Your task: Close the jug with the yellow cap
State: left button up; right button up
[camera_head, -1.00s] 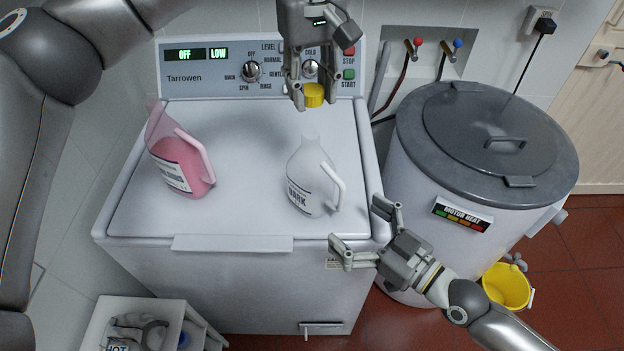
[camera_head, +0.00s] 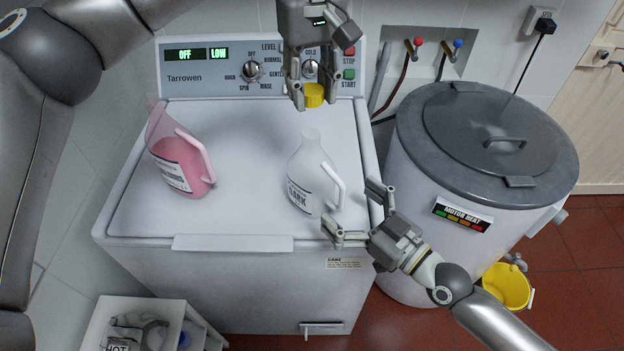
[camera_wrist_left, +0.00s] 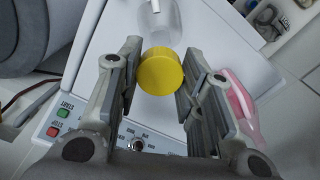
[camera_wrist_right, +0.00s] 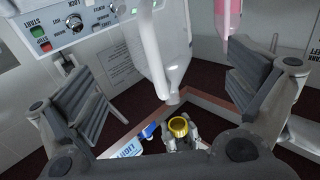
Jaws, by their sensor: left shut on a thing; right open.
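The yellow cap (camera_head: 314,95) is held between the fingers of my left gripper (camera_head: 313,101), above the back of the washer top. It also shows in the left wrist view (camera_wrist_left: 160,71). The white jug (camera_head: 307,172) with a dark-lettered label stands upright on the washer top, its open neck just below and in front of the cap. The cap and neck look apart. My right gripper (camera_head: 350,211) is open at the jug's right, near the washer's front right corner. In the right wrist view the jug (camera_wrist_right: 158,45) is between the spread fingers, not visibly touched.
A pink jug (camera_head: 180,165) stands on the washer top (camera_head: 245,130) to the left. The control panel (camera_head: 215,75) rises behind. A grey-lidded drum (camera_head: 430,185) stands close on the right, with a yellow bucket (camera_head: 507,287) on the floor.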

jog(key=x, duration=0.8)
jog(key=shift+w+a, duration=0.2)
jog(key=shift+a, duration=0.05)
jog(key=c, duration=1.5)
pick_arm(q)
send_over(311, 134)
jog(key=shift+w+f, duration=0.1)
jog(key=shift+f, duration=2.4)
pick_arm(e)
jog(key=shift+c, duration=0.2)
pick_arm(q)
jog(key=shift+f, duration=0.85)
jog(key=shift+f, duration=0.55)
